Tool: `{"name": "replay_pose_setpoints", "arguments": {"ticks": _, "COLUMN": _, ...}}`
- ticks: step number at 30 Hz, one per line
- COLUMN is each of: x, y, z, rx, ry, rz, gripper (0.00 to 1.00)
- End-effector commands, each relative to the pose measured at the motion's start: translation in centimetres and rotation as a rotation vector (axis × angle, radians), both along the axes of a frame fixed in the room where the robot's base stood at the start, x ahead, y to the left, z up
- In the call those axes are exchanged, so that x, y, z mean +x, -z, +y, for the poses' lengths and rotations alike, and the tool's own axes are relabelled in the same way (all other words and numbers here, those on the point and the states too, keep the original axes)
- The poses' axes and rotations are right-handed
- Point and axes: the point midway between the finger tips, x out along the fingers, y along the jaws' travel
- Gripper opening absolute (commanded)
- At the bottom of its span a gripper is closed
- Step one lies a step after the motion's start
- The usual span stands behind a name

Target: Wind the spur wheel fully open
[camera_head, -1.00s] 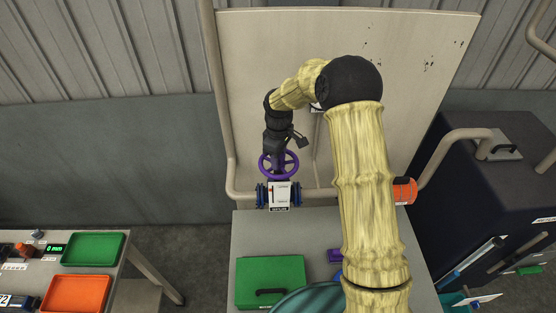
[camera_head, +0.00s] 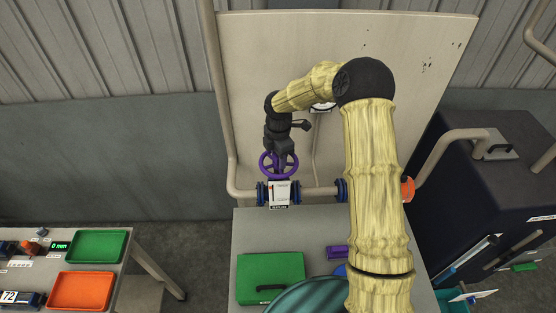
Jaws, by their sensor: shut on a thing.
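The spur wheel looks to be the purple handwheel (camera_head: 267,172) on a valve in the pipe at the back of the bench. A white label plate (camera_head: 280,193) with small marks, too small to read, stands just below it, between blue flanges. My gripper (camera_head: 281,158) reaches down from above and is shut on the wheel at its upper right part. The fingertips are small and partly hidden by the gripper body. My yellow-sleeved arm covers part of the pipe to the right.
A pale backboard (camera_head: 420,60) stands behind the pipe. A green case (camera_head: 270,278) lies on the bench at front left, with a purple object (camera_head: 337,252) to its right. An orange part (camera_head: 407,189) is on the pipe at right. A side table holds green (camera_head: 98,246) and orange trays.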

Motion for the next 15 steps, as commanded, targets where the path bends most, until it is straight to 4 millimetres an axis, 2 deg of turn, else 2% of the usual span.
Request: {"name": "replay_pose_setpoints", "arguments": {"ticks": 15, "x": -0.19, "y": 0.27, "z": -0.14, "rx": 0.001, "ry": -0.613, "rz": 0.008, "gripper": 0.17}}
